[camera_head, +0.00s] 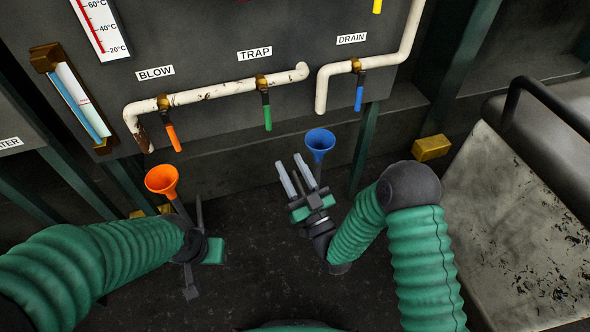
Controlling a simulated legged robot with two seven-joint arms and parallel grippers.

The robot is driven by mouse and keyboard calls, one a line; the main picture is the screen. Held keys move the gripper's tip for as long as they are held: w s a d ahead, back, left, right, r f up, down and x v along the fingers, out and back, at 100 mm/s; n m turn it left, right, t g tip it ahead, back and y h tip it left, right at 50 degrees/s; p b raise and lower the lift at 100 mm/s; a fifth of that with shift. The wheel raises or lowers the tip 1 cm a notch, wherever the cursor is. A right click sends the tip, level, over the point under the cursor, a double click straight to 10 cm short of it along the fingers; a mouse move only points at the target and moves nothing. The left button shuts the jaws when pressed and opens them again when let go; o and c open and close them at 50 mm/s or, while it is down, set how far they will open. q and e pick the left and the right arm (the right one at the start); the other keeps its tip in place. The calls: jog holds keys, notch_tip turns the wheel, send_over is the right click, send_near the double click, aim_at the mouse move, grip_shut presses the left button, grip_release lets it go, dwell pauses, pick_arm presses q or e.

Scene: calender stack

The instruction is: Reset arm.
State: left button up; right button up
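My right gripper (296,163) is in the middle of the view, fingers pointing up and away with a clear gap between them. It is open and empty, just left of the blue funnel (319,143). My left gripper (194,248) is at the end of the green-sleeved arm from the left, below the orange funnel (162,181). Its two dark fingers stand far apart, one upward and one downward, with nothing seen between them. Part of it is hidden by its own wrist.
A dark panel carries white pipes with an orange valve handle (173,138), a green handle (267,117) and a blue handle (359,98). A stained pale plate (500,230) lies at right beside a black rail (550,98). The dark floor between the grippers is clear.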

jog(key=shift+v, duration=1.15)
jog(key=shift+w, duration=0.15)
